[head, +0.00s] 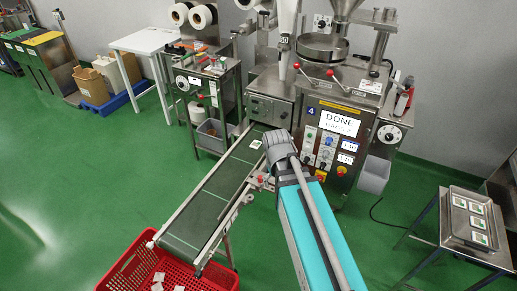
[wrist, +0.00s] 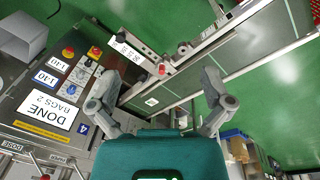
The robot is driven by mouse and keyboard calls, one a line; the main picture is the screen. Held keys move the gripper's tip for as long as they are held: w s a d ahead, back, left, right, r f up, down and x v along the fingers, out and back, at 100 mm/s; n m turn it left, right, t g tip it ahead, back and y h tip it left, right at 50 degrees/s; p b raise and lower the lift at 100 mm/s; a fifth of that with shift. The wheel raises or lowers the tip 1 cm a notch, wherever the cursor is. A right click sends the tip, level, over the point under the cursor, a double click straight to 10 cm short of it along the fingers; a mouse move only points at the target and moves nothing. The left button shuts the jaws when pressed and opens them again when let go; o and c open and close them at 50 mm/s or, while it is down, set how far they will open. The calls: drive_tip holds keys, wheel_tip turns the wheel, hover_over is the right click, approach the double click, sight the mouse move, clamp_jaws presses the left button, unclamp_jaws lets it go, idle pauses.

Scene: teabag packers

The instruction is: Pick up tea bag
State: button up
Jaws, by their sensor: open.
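A small white tea bag (wrist: 151,102) lies on the dark conveyor belt (wrist: 190,90), near the machine end, in the wrist view. In the head view a pale square like it (head: 256,144) shows at the upper end of the belt (head: 212,195), beside my wrist. My gripper (wrist: 160,80) is open and empty, its two fingers spread wide to either side of the tea bag in the wrist view. The gap between fingers and bag is hard to judge. In the head view my own arm hides most of my gripper (head: 277,142).
The packing machine (head: 336,150) stands close behind my arm, its screen reading DONE, BAGS 2. A red crate (head: 215,273) with several white bags sits at the belt's lower end. A metal tray (head: 457,232) with several bags is on the right table. Green floor is open left.

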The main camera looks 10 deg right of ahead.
drive_tip(key=w+d+f+n+t+h+b, duration=0.1)
drive_tip(key=w+f+n+t+h+b, duration=0.1)
drive_tip(key=w+f+n+b, duration=0.65)
drive_tip(key=n+t+h+b, duration=0.65)
drive_tip(key=n+b, duration=1.15)
drive_tip(key=b, duration=1.5)
approach(250, 154)
drive_tip(key=shift+m+t+y, duration=0.25)
drive_tip(key=shift+t+y, duration=0.5)
drive_tip(key=d+r, duration=0.1)
drive_tip(key=s+d+r, duration=0.1)
drive_tip(key=r, duration=0.1)
drive_tip(key=shift+d+r, duration=0.1)
drive_tip(key=shift+d, duration=0.2)
drive_tip(key=shift+w+a+n, duration=0.35)
drive_tip(key=shift+w+n, duration=0.05)
drive_tip(key=shift+w, duration=0.1)
drive_tip(key=b+x, duration=0.3)
drive_tip(key=x, duration=0.4)
drive_tip(key=shift+w+f, duration=0.2)
drive_tip(key=shift+w, duration=0.1)
drive_tip(key=shift+w+d+f, duration=0.1)
drive_tip(key=shift+w+d, duration=0.3)
